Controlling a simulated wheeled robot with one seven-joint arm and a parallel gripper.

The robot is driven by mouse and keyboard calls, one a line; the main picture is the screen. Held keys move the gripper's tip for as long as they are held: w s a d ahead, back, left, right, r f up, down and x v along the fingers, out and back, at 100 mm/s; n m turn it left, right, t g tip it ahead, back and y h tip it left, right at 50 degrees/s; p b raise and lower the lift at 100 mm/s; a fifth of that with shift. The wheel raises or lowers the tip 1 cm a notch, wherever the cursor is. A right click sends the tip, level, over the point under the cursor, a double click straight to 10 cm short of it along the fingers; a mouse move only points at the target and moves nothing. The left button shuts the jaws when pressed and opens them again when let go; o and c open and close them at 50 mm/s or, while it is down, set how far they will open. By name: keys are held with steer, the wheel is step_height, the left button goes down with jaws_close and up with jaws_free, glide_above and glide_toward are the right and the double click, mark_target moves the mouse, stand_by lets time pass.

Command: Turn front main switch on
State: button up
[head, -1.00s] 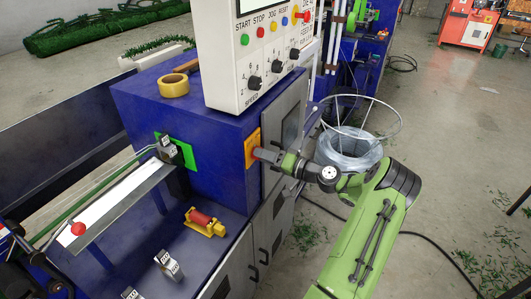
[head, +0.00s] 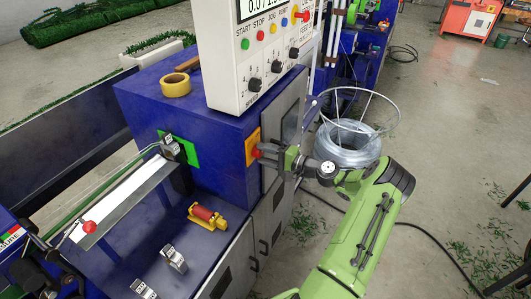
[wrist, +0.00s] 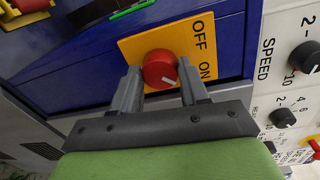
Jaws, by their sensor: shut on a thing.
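The front main switch is a round red knob (wrist: 160,68) with a white mark on an orange plate (wrist: 128,46) labelled OFF and ON. The white mark lies at the knob's lower right in the wrist view. The plate (head: 252,143) is on the blue machine's side in the head view, with the knob (head: 256,153) partly showing. My gripper (wrist: 164,86) has one grey finger on each side of the knob and is shut on it. My gripper (head: 264,151) reaches the plate from the right in the head view.
A white control panel (head: 228,70) with buttons and dials stands above the switch. A yellow tape roll (head: 176,85) lies on the blue cabinet (head: 150,105). A wire spool (head: 347,148) stands behind my arm. Open floor lies to the right.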

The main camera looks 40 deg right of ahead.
stand_by(0.6)
steer(key=o, duration=1.1)
steer(key=shift+c, duration=0.2)
steer(key=v, duration=1.5)
steer(key=shift+s+b, duration=0.35)
steer(key=shift+d, duration=0.1)
